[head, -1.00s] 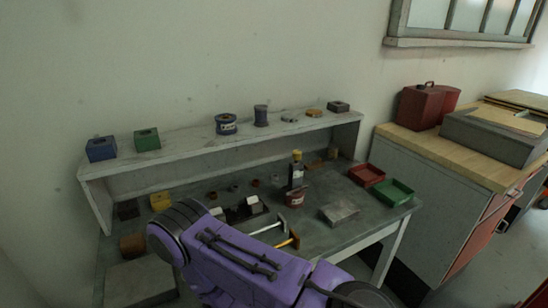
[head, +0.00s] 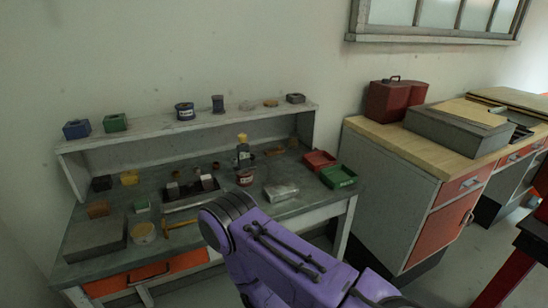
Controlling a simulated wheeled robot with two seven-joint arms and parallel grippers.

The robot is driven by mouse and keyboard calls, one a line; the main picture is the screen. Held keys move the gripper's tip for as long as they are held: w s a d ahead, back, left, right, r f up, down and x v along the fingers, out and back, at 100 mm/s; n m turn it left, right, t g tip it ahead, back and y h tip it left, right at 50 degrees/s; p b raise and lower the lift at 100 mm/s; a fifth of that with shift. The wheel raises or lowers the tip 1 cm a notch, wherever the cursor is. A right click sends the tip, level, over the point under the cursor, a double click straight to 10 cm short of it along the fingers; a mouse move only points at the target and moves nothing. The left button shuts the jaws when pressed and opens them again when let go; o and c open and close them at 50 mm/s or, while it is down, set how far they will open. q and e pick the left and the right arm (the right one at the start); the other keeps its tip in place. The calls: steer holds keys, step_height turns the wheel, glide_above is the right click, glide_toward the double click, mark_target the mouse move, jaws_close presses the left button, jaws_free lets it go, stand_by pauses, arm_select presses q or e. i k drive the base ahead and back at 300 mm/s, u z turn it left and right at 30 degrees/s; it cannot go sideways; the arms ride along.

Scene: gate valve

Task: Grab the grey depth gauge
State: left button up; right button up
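I cannot pick out the grey depth gauge for sure. Grey candidates on the bench shelf are a small upright grey spool-like piece (head: 218,104) and a dark grey block (head: 295,98) at the shelf's right end. A pale grey block (head: 281,191) lies on the bench top, right of a red-based bottle (head: 244,172). My purple arm crosses the lower middle of the view and hides part of the bench front. Neither gripper shows.
The grey workbench (head: 320,205) holds a green tray (head: 338,177), a red tray (head: 319,160), a dark holder with blocks (head: 192,190) and several small parts. A wooden-topped cabinet (head: 440,150) stands to the right. A red-legged stand (head: 510,270) is at the right edge.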

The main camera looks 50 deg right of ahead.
mark_target(245, 166)
steer(key=z, duration=1.85)
